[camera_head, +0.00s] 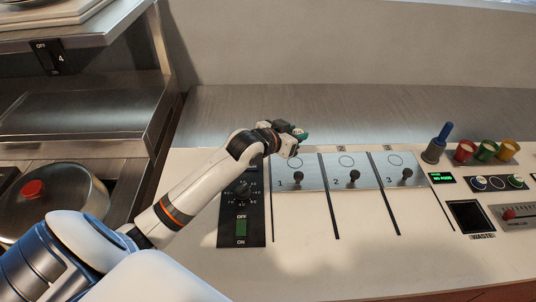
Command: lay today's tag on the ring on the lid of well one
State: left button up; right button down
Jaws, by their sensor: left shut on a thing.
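My left gripper (293,146) is over the far part of the lid of well one (301,183), a steel plate marked 1 with a black knob. It is shut on a small green thing (300,133) that shows at the fingers; it looks like a tag, but it is too small to be sure. I cannot tell whether the green thing touches the lid. My right gripper is not in view.
The lids of wells two (350,177) and three (401,174) lie to the right, each with a ring and knob. Beyond are a blue-handled tool (438,142), red (465,150), green (487,149) and yellow (507,149) cups, and a waste opening (468,215). The front counter is clear.

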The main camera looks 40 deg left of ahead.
pick_arm(q)
jog(key=shift+s+a+f, duration=0.1)
jog(key=shift+a+f, duration=0.05)
jog(key=shift+f, duration=0.2)
send_over(291, 165)
jog(key=f, duration=0.5)
jog(key=shift+d+f+p, duration=0.1)
jog(key=shift+d+p, duration=0.1)
jog(key=shift+p, duration=0.15)
jog(key=shift+a+f, duration=0.1)
jog(key=shift+f, duration=2.05)
jog(key=o, duration=0.5)
jog(key=shift+f, duration=0.1)
jog(key=shift+o, duration=0.9)
jog(key=shift+r, duration=0.25)
jog(key=v, duration=1.2)
jog(key=shift+b, duration=0.35)
jog(key=shift+f, duration=0.1)
